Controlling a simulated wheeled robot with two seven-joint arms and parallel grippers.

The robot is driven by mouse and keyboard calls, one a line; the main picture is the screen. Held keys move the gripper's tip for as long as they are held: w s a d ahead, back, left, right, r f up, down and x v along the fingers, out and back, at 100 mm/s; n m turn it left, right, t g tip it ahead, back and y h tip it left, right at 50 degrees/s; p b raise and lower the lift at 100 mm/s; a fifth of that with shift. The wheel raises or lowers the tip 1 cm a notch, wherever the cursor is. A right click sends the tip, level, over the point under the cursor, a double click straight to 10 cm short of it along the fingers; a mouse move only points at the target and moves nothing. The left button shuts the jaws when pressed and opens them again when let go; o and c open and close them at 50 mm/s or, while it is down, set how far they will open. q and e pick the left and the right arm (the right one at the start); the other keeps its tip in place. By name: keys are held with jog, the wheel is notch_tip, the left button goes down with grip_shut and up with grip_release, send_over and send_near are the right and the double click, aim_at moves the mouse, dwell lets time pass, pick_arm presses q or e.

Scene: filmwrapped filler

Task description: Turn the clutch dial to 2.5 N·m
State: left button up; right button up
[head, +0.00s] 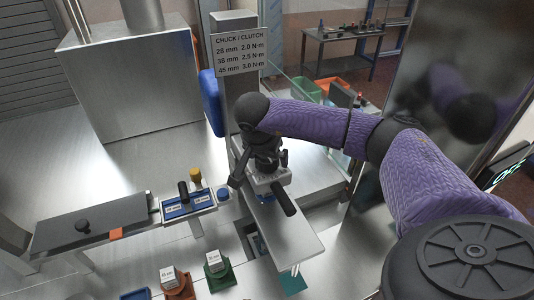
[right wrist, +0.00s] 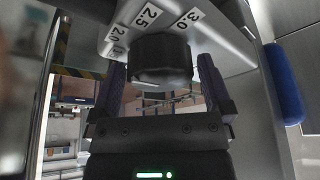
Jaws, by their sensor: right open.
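The clutch dial is a ribbed black knob (right wrist: 161,60) under a grey housing (right wrist: 215,45) in the right wrist view. White labels 2.0 (right wrist: 118,32), 2.5 (right wrist: 149,14) and 3.0 (right wrist: 187,20) sit around it. I cannot make out a pointer mark on the knob. My right gripper (right wrist: 164,88) is open, with one purple finger on each side of the knob; contact is not clear. In the head view my right arm reaches over the grey housing (head: 268,182) and hides the dial. My left gripper is out of view.
A sign (head: 240,52) pairs 28 mm with 2.0, 38 mm with 2.5 and 45 mm with 3.0 N·m. A blue tray (head: 175,212) holds labelled parts. Orange (head: 178,288) and green (head: 217,276) holders stand in front. A blue pad (head: 210,102) is beside the post.

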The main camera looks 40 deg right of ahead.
jog(key=c, duration=1.1)
jog(key=m+g, duration=0.1)
jog(key=m, duration=0.2)
jog(key=shift+w, duration=0.1)
jog(key=m+g, duration=0.1)
jog(key=m, duration=0.3)
jog(key=shift+m+g+h+b, duration=0.3)
jog(key=shift+g+b, duration=0.1)
